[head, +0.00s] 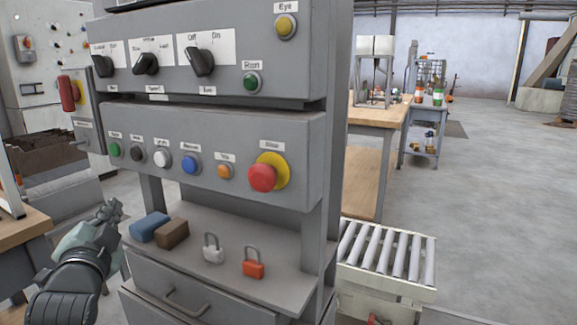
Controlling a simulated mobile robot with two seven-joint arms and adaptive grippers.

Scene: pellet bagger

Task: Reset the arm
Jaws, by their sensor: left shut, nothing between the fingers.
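My left arm comes in at the lower left of the head view. Its gripper (112,212) is shut and empty, pointing up beside the left end of the cabinet shelf, close to a blue block (149,227). I cannot tell whether it touches the shelf edge. The grey control cabinet (215,190) stands in front of me with two panels of controls. The lower panel has a row of coloured buttons and a red mushroom button (262,177) on a yellow ring. My right gripper is not in view.
On the shelf (275,292) lie a brown block (172,233), a white padlock (213,249) and a red padlock (253,264). A red lever handle (68,93) sticks out at the left. A roller conveyor (385,250) stands at the right.

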